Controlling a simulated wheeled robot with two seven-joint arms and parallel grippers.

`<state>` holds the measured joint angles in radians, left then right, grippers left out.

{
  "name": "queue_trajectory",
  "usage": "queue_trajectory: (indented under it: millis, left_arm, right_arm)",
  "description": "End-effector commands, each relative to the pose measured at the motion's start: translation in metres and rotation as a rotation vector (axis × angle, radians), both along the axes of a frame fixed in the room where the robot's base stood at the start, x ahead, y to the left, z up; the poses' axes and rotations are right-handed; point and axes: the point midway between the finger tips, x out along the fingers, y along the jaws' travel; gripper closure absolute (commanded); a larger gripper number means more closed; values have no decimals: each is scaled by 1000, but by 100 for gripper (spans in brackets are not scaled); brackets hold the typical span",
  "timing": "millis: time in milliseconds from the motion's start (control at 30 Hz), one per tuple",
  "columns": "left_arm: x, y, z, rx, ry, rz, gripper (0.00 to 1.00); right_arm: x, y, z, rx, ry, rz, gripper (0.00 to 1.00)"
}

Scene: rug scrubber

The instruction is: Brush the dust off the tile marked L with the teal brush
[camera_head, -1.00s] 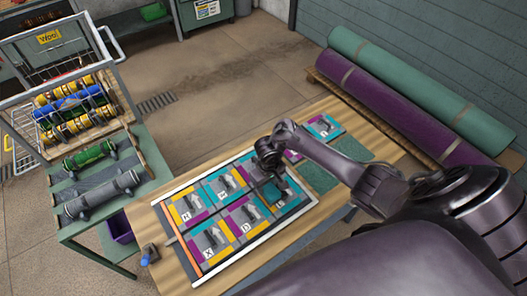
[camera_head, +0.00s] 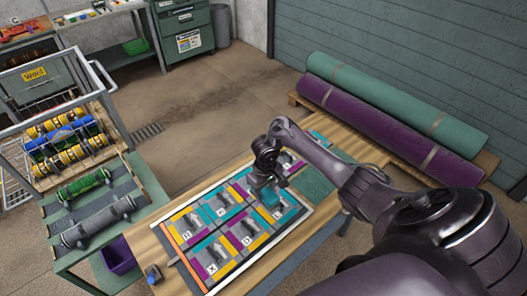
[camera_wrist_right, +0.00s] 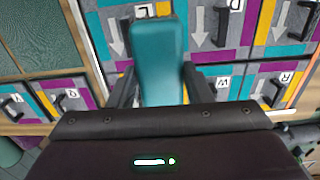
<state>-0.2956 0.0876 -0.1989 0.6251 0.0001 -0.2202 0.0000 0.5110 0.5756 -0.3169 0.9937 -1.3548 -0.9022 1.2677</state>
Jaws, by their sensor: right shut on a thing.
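My right gripper (camera_head: 264,186) is shut on the teal brush (camera_wrist_right: 160,62), which fills the space between its fingers in the right wrist view. In the head view the teal brush (camera_head: 270,196) hangs below the gripper, over the right part of the tile board. The tile marked L (camera_wrist_right: 118,30) is grey with a white arrow; the brush covers part of it in the wrist view. I cannot tell whether the brush touches it, and no dust can be made out. My left gripper is not in view.
Several lettered tiles, such as D (camera_head: 243,236) and X (camera_head: 212,257), lie in the framed board on the wooden table. A small blue-topped object (camera_head: 153,274) sits at the table's left corner. Purple (camera_head: 385,122) and teal (camera_head: 390,98) rolls lie behind; a green rack (camera_head: 150,182) stands left.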

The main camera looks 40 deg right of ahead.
Motion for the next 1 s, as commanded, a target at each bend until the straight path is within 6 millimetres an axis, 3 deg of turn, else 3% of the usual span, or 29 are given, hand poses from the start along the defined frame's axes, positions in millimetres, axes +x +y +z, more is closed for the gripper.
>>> queue_trajectory:
  millis: [33,167,333,1000]
  left_arm:
    - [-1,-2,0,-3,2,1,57]
    - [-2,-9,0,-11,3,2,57]
    - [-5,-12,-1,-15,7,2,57]
    - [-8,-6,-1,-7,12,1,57]
  right_arm:
    - [0,0,0,0,0,0,66]
    - [0,0,0,-1,0,0,82]
    - [2,-1,5,-3,-4,2,82]
    - [4,0,59,-6,-10,7,82]
